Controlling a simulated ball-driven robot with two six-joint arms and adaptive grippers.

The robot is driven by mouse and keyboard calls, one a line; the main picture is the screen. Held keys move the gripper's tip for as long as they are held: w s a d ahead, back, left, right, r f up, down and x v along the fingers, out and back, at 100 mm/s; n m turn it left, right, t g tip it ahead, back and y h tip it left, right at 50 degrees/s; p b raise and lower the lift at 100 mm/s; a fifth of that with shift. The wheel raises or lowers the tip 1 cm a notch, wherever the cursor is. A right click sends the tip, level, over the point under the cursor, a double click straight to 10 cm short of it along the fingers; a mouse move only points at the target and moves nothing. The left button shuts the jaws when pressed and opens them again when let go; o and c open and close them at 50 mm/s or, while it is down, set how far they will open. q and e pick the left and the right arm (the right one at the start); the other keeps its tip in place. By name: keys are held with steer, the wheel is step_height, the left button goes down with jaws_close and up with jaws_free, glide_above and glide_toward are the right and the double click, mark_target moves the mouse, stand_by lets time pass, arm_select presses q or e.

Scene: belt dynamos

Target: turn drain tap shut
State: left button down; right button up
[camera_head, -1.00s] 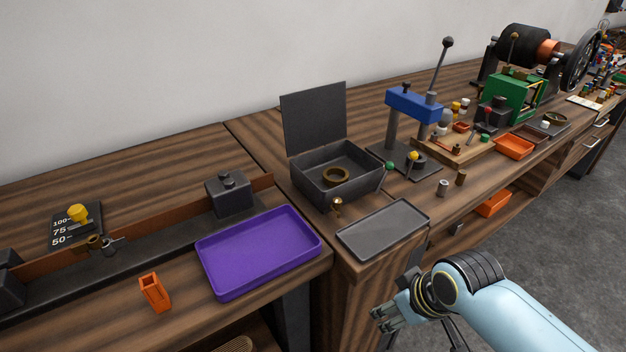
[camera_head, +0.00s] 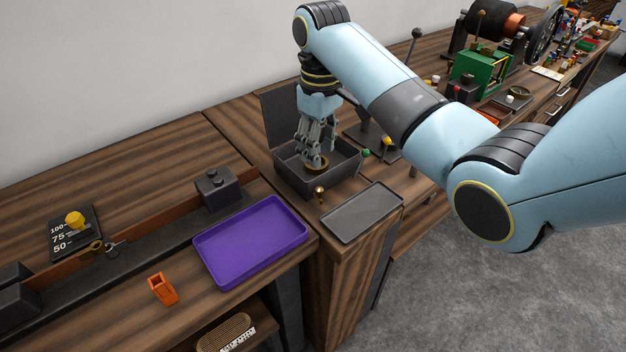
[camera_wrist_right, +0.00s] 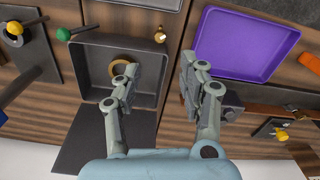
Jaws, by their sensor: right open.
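The dark open box (camera_head: 290,180) stands on the wooden bench with its lid up. A brass ring (camera_wrist_right: 120,65) lies inside it. A small brass fitting (camera_head: 319,190) sits at the box's front; it shows in the wrist view (camera_wrist_right: 160,35). A green-knobbed lever (camera_head: 366,153) juts from beside the box; its knob also shows in the wrist view (camera_wrist_right: 63,34). I cannot tell which is the drain tap. My right gripper (camera_head: 313,163) points down over the box, its fingers (camera_wrist_right: 158,95) apart and empty. In the head view it partly covers the ring. My left gripper is out of view.
A purple tray (camera_head: 250,240) lies left of the box, and a grey tray (camera_head: 362,212) lies in front. A yellow-knobbed tool (camera_head: 387,142) stands to the right. My right arm hides much of the bench there. An orange holder (camera_head: 163,289) sits at the front left.

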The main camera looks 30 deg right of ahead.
mark_target(320, 189)
step_height(320, 189, down, 10)
steer(key=shift+s+f, duration=0.1)
steer(key=shift+f, duration=0.15)
jaws_close()
stand_by(0.3)
